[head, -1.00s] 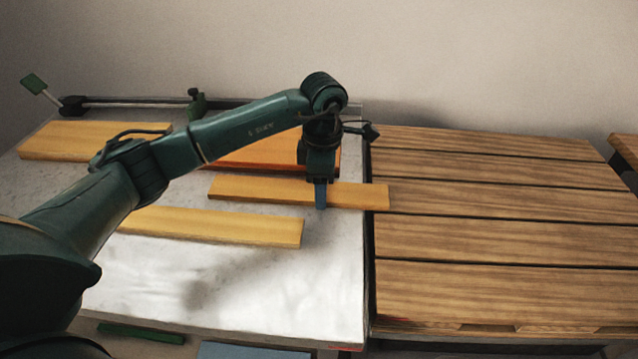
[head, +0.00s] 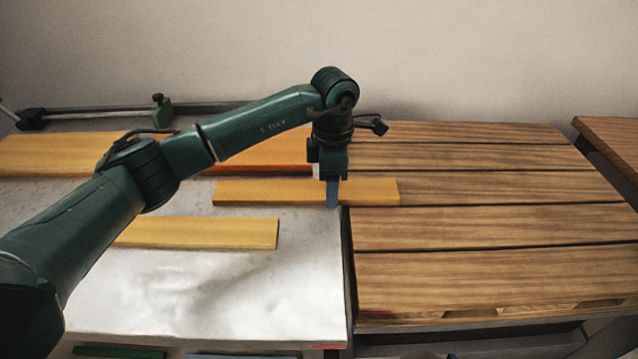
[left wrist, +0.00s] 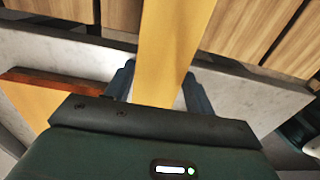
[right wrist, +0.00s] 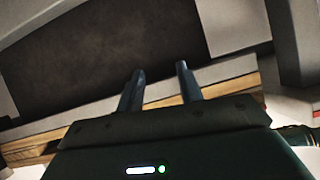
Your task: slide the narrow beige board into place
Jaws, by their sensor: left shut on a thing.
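The narrow beige board (head: 265,192) lies flat across the seam between the pale table (head: 220,300) and the brown slatted surface (head: 490,230), its right end over the slats. My left gripper (head: 332,194) points down and is shut on this board. In the left wrist view the board (left wrist: 170,45) passes between the two fingers (left wrist: 160,85) and reaches toward the slats. My right gripper (right wrist: 160,82) shows only in the right wrist view, with its fingers apart and nothing between them.
Another yellow board (head: 200,232) lies nearer on the table. A wider yellow board (head: 45,155) and an orange-edged board (head: 265,150) lie farther back, partly behind my left arm. A dark rail with a green clamp (head: 161,110) runs along the back. The table's front is clear.

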